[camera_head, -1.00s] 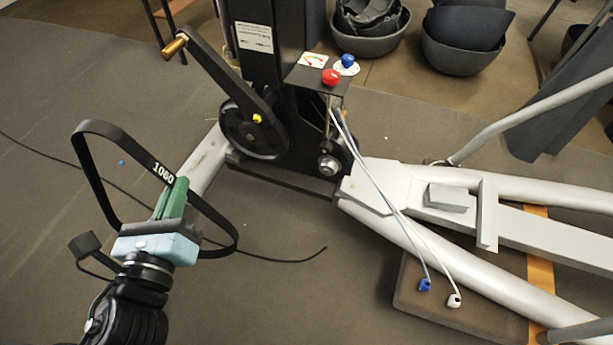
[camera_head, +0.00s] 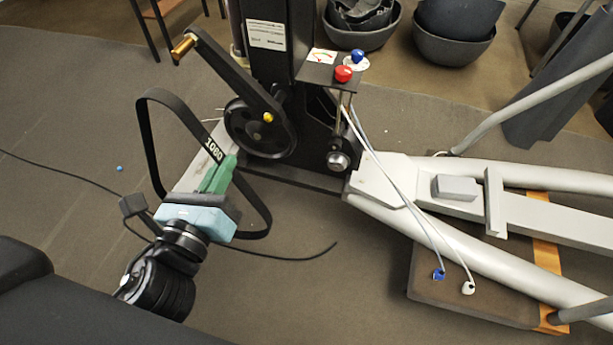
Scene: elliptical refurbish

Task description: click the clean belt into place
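The loop hangs open on both sides of the fingers. The black flywheel pulley (camera_head: 250,135) with its crank arm is behind and to the right of the belt, and the belt is not around it. A small silver pulley (camera_head: 338,161) sits lower right on the frame. My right gripper is not in view.
A bracket holds a red knob (camera_head: 343,74) and a blue knob (camera_head: 357,55). Blue and white cables hang to a dark board (camera_head: 470,300) beneath the pale frame rails (camera_head: 430,235). A black cord (camera_head: 290,257) lies on the floor. Bowls (camera_head: 455,55) stand behind.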

